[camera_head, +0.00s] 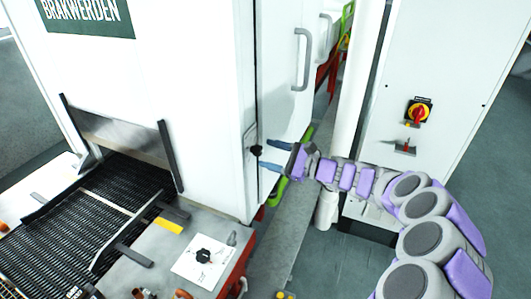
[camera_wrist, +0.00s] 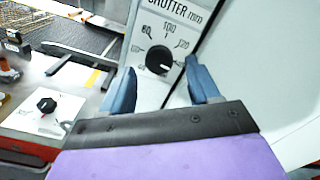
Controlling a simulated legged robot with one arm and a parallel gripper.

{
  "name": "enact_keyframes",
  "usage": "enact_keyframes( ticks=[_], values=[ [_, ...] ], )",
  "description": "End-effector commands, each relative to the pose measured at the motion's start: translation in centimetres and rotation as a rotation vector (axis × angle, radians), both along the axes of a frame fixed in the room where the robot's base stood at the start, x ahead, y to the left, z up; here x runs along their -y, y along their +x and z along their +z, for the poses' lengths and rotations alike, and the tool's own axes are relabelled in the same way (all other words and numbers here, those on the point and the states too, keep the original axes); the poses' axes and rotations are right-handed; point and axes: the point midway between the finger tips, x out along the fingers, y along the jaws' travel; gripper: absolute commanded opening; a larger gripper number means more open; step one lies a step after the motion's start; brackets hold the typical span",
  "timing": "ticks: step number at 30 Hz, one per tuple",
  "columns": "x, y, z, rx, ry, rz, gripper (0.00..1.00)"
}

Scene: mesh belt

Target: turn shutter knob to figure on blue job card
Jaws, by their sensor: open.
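The shutter knob (camera_wrist: 159,59) is a black round knob on a white panel printed "SHUTTER" in the wrist view. I cannot make out a blue job card.
A second black knob (camera_head: 204,256) stands on a white plate on the front ledge, near a yellow label (camera_head: 168,227). A dark mesh belt (camera_head: 85,220) runs into the machine at left. A cabinet with a red-and-yellow switch (camera_head: 419,111) stands at right.

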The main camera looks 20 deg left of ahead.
Motion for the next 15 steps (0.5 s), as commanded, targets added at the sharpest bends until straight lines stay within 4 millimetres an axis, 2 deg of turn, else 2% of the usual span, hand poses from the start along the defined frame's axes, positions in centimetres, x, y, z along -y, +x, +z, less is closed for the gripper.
enact_keyframes(
  ticks=[6,15],
  values=[
    [5.0,-0.2,0.2,0.001,0.002,-0.005,0.61],
    [11.3,-0.7,0.0,-0.001,-0.001,-0.004,0.61]
  ],
)
